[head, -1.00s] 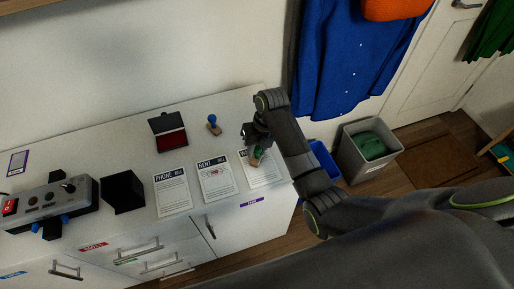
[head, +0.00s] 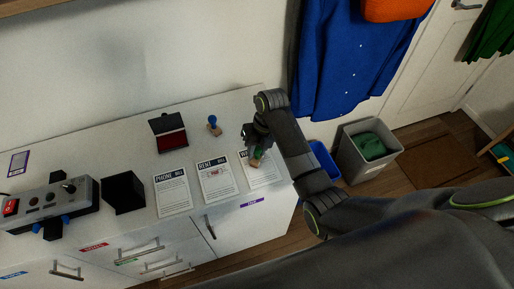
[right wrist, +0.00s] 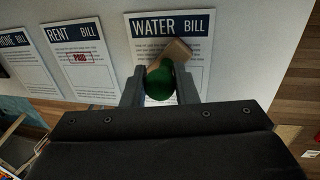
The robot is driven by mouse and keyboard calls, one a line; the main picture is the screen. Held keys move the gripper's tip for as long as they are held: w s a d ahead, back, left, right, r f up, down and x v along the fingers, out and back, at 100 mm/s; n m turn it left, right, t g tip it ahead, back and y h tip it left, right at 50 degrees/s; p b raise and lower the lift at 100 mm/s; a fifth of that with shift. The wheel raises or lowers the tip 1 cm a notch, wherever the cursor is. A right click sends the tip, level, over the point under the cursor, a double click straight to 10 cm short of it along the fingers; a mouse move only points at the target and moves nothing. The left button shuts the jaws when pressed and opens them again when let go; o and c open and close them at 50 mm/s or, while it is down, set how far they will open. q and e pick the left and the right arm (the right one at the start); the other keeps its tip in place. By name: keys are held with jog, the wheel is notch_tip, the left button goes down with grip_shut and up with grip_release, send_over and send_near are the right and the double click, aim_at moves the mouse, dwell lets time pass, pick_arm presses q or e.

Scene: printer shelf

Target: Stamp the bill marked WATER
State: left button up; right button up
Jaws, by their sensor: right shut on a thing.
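The bill headed WATER BILL (right wrist: 171,26) lies on the white cabinet top; its right part also shows in the head view (head: 271,174). My right gripper (head: 257,152) is over its upper part, shut on a green-handled stamp (right wrist: 160,80) with a wooden block. In the right wrist view the block (right wrist: 177,50) covers some of the bill's text. I cannot tell whether the stamp touches the paper. No red mark shows on the visible part of this bill. My left gripper is not in view.
The rent bill (head: 215,183), with a red PAID mark, and the phone bill (head: 173,193) lie to the left. An open red ink pad (head: 172,139) and a blue-handled stamp (head: 213,124) stand behind. A black box (head: 123,192) and a grey switch panel (head: 75,197) are farther left.

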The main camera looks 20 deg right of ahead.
jog(key=shift+a+p+v, duration=0.25)
jog(key=shift+p+v, duration=0.8)
jog(key=shift+v, duration=0.05)
jog(key=shift+a+p+v, duration=0.2)
jog(key=shift+p+v, duration=0.8)
jog(key=shift+v, duration=0.15)
jog(key=shift+a+p+v, duration=0.25)
jog(key=shift+p+v, duration=0.8)
jog(key=shift+v, duration=0.05)
jog(key=shift+r, duration=0.1)
